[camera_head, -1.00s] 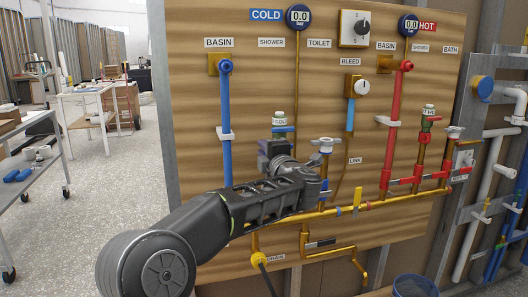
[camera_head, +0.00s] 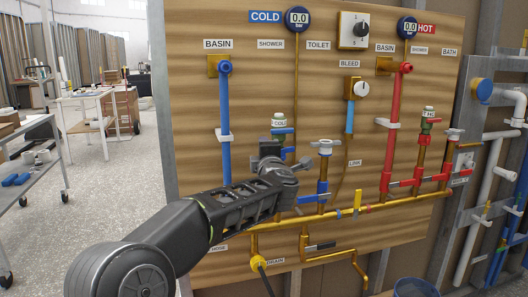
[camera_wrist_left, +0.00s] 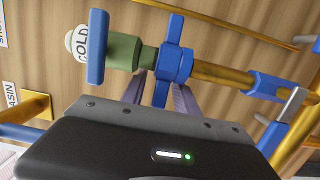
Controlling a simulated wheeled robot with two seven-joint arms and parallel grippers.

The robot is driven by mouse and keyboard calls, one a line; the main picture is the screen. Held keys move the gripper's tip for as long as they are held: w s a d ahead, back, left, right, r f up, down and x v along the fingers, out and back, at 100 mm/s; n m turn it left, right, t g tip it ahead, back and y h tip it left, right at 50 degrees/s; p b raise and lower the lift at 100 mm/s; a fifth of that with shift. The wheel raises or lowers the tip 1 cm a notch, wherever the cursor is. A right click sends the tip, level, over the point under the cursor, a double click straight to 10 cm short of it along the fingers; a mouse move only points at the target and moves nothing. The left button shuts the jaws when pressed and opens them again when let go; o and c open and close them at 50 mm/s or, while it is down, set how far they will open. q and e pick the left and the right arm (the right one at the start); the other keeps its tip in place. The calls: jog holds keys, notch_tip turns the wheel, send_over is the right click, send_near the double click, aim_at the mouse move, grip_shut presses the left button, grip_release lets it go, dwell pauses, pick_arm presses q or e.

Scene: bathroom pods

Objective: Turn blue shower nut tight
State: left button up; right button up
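The blue shower nut (camera_wrist_left: 173,62) has wings and sits on the cold shower pipe below the green valve body (camera_wrist_left: 124,52) with its blue lever (camera_wrist_left: 97,46). In the head view the nut is mostly hidden behind my left gripper (camera_head: 277,148); the valve's blue lever (camera_head: 283,131) shows just above. In the left wrist view my left gripper's two fingers (camera_wrist_left: 163,92) are apart, one on each side of the nut's near wing. I cannot tell whether they touch it. My right gripper is not in view.
A blue basin pipe (camera_head: 225,120) runs left of the gripper. A white-handled toilet valve (camera_head: 324,148) stands close on the right. The brass manifold pipe (camera_head: 340,212) crosses below. A blue bucket (camera_head: 413,287) stands at the lower right.

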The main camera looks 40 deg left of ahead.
pick_arm(q)
jog(key=v, duration=0.7)
jog(key=shift+s+d, duration=0.25)
jog(key=shift+d, duration=0.05)
